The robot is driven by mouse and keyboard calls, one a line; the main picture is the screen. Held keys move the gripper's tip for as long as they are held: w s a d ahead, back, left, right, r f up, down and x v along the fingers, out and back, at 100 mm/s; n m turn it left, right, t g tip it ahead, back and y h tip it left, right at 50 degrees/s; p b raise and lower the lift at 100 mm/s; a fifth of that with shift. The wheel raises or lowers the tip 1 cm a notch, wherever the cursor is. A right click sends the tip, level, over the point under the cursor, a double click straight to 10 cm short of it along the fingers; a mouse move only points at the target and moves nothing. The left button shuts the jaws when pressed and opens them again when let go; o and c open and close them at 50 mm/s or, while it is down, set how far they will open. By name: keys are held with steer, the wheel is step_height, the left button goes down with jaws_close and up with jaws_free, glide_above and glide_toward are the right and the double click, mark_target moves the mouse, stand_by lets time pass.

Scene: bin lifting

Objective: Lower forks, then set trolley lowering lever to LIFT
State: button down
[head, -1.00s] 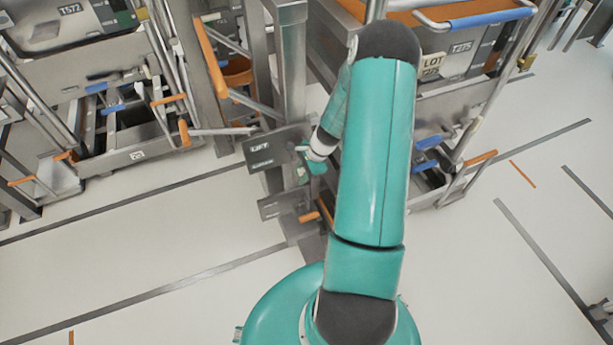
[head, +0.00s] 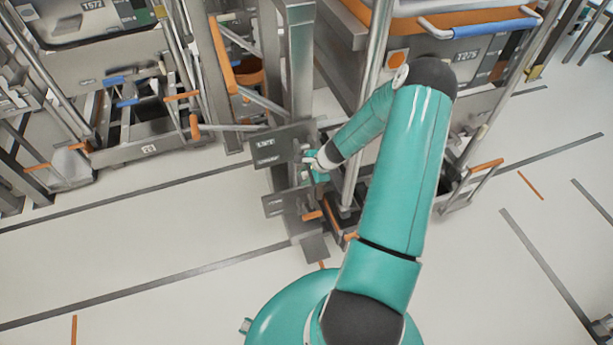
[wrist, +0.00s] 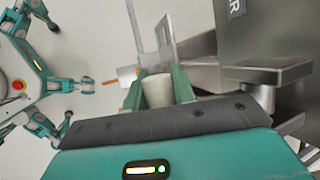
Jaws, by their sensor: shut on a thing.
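A dark grey plate (head: 283,145) marked LIFT is fixed to a metal post in the middle of the head view. My gripper (head: 316,166) is at the right edge of this plate. In the wrist view my gripper (wrist: 158,88) is shut on a pale, rounded handle (wrist: 157,88) between its green fingers. The handle looks like a lever end, but the lever's arm and its setting are hidden. A second grey plate (head: 285,202) sits lower on the post, its text unreadable. I cannot tell the forks' height.
A trolley with a blue-gripped handle (head: 495,27) stands at the back right, behind my arm. An orange pedal (head: 312,215) sticks out low by the post. Other racks (head: 120,120) stand at the left. The floor in front is clear.

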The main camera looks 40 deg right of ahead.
steer(key=shift+w+d+f, duration=0.15)
steer(key=shift+w+f, duration=0.4)
steer(key=shift+w, duration=0.05)
steer(key=shift+w+d+f, duration=0.1)
steer(key=shift+w+f, duration=0.2)
steer(key=shift+w, duration=0.15)
steer(key=c, duration=1.2)
jaws_free()
steer(key=shift+o, duration=0.2)
steer(key=shift+s+f, duration=0.1)
steer(key=shift+s, duration=0.1)
steer(key=shift+s+d, duration=0.15)
steer(key=shift+s, duration=0.1)
steer(key=v, duration=1.3)
steer(key=shift+r, duration=0.35)
